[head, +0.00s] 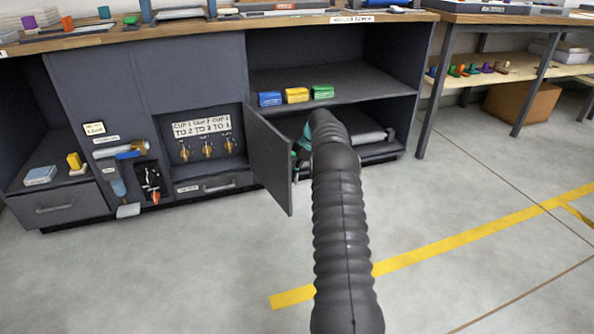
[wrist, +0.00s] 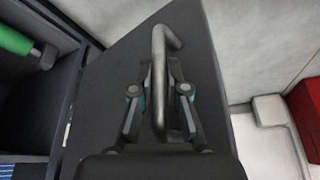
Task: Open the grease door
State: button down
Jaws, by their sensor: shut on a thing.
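The dark grey door (head: 270,160) stands swung out from the bench front, well open, with its left edge at the cabinet. I take it for the grease door; no label on it can be read. In the wrist view the door panel (wrist: 105,65) fills the middle, with a grey bar handle (wrist: 158,60) on its face. My gripper (wrist: 159,92) is shut on this handle, one finger on each side of the bar.
Blue, yellow (head: 296,95) and green boxes stand on the shelf above the compartment. A grey object (head: 368,137) lies inside it. A green-ended cylinder (wrist: 15,40) shows left of the door in the wrist view. The floor (head: 470,190) to the right is clear, with yellow tape.

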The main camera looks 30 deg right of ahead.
jog(key=shift+s+d+f, duration=0.25)
jog(key=shift+s, duration=0.15)
jog(key=c, duration=1.2)
grip_release()
jog(key=shift+s+d, duration=0.1)
jog(key=shift+d, duration=0.1)
jog(key=shift+w+a+r, duration=0.2)
jog(key=shift+w+a, duration=0.1)
jog(key=shift+a, duration=0.2)
jog(key=shift+d+r, duration=0.25)
jog(key=shift+r, duration=0.05)
jog(key=v, duration=1.1)
jog(key=shift+a+r, duration=0.1)
jog(key=shift+r, duration=0.05)
